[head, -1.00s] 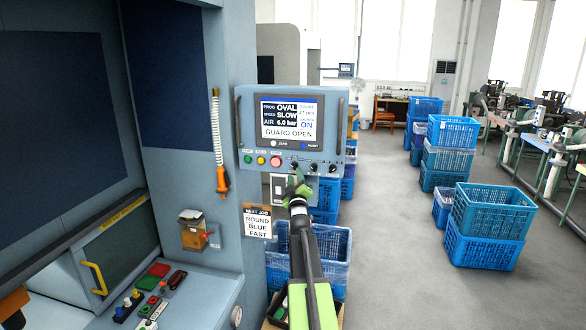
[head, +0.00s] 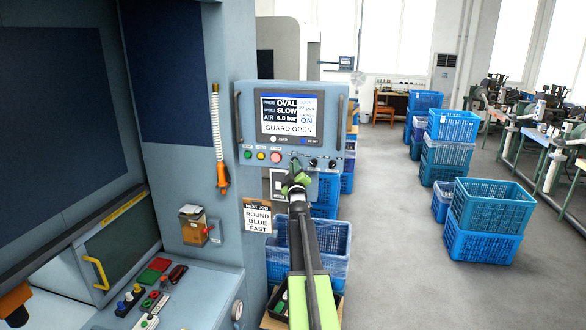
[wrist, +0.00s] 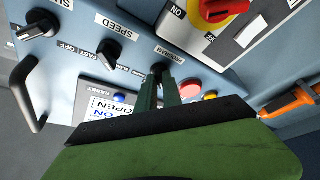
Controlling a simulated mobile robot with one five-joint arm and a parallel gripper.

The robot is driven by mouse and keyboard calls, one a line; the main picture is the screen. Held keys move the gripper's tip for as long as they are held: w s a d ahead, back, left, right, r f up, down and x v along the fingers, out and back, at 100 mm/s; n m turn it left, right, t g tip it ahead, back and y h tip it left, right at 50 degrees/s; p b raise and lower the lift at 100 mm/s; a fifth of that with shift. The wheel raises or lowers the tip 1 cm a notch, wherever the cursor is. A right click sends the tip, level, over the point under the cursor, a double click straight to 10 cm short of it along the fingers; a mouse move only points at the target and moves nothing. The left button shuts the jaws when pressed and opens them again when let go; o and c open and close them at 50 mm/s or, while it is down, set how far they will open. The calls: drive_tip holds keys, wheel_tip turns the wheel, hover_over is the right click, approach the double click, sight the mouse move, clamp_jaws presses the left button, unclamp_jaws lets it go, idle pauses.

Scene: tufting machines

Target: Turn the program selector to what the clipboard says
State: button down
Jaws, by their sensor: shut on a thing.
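The program selector (wrist: 159,68) is a small dark knob under the PROGRAM label in the wrist view, which sees the panel upside down. My gripper (wrist: 159,84) is shut on it, and the fingers hide most of the knob, so its pointer cannot be read. In the head view my gripper (head: 297,176) reaches up to the lower edge of the control panel (head: 247,118). The screen (head: 287,116) reads PROG OVAL, SPEED SLOW, GUARD OPEN. The clipboard card (head: 257,217) below it reads NEXT JOB, ROUND, BLUE, FAST.
The speed knob (wrist: 109,50) and another knob (wrist: 40,25) are beside the selector. A red and yellow switch (wrist: 222,9) and a red button (wrist: 190,88) are also close. Blue crates (head: 485,220) stand on the right, with open floor before them.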

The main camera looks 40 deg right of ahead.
drive_tip(key=shift+a+r, duration=0.1)
drive_tip(key=shift+a, duration=0.05)
drive_tip(key=shift+w+a+r+m+g+h, duration=0.15)
drive_tip(key=shift+m+g+h, duration=1.2)
drive_tip(key=shift+m, duration=2.8)
drive_tip(key=shift+w+d+f+m+g+h, duration=0.15)
drive_tip(key=shift+m+g+h, duration=0.55)
drive_tip(key=shift+m+g, duration=2.4)
drive_tip(key=shift+w+a+r+m+g+h, duration=0.15)
drive_tip(key=shift+m+g+h, duration=0.65)
drive_tip(key=shift+m, duration=4.75)
drive_tip(key=shift+h, duration=0.25)
